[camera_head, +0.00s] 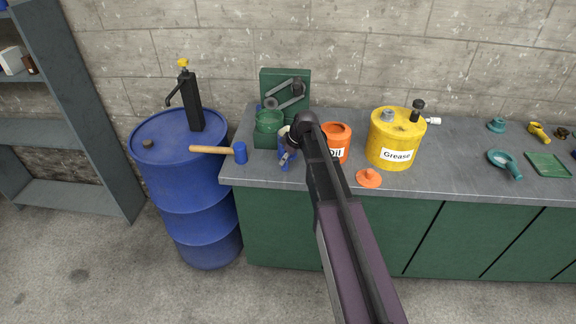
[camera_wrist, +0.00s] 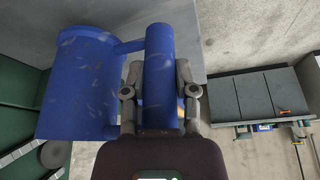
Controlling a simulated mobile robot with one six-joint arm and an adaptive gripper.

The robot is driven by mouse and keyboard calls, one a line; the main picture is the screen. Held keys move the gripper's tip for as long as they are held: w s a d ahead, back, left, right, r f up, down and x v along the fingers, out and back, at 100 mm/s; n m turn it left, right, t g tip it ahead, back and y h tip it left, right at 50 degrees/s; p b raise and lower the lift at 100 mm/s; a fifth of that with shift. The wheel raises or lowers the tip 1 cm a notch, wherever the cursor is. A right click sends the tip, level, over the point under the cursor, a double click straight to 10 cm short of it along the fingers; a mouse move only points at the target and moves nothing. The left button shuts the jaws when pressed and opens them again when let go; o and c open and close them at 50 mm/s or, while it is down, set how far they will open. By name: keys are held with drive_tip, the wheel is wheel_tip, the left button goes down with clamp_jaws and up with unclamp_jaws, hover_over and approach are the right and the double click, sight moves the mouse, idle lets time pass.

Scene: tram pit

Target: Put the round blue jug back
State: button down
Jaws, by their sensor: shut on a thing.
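The round blue jug (camera_wrist: 78,85) fills the left of the wrist view, its body scuffed and its upright handle (camera_wrist: 158,65) on the right side. My gripper (camera_wrist: 160,98) is shut on that handle, one finger on each side. In the head view only small parts of the blue jug (camera_head: 283,158) show beside my gripper (camera_head: 290,151), near the worktop's front-left part. My arm hides much of it there. I cannot tell whether its base touches the worktop.
A green holder (camera_head: 286,76) with a belt and pulleys and a green jug (camera_head: 268,121) stand just behind. An orange oil can (camera_head: 337,137), orange lid (camera_head: 368,178) and yellow grease can (camera_head: 395,137) are to the right. A mallet (camera_head: 215,150) lies left, near the blue barrel (camera_head: 182,185).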

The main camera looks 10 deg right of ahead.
drive_tip(key=shift+f+b, duration=0.9)
drive_tip(key=shift+f, duration=0.35)
drive_tip(key=shift+c, duration=2)
unclamp_jaws()
drive_tip(key=shift+r, duration=0.15)
drive_tip(key=p+v, duration=1.1)
drive_tip(key=shift+d+r, duration=0.15)
drive_tip(key=shift+r, duration=0.2)
drive_tip(key=shift+s, duration=0.15)
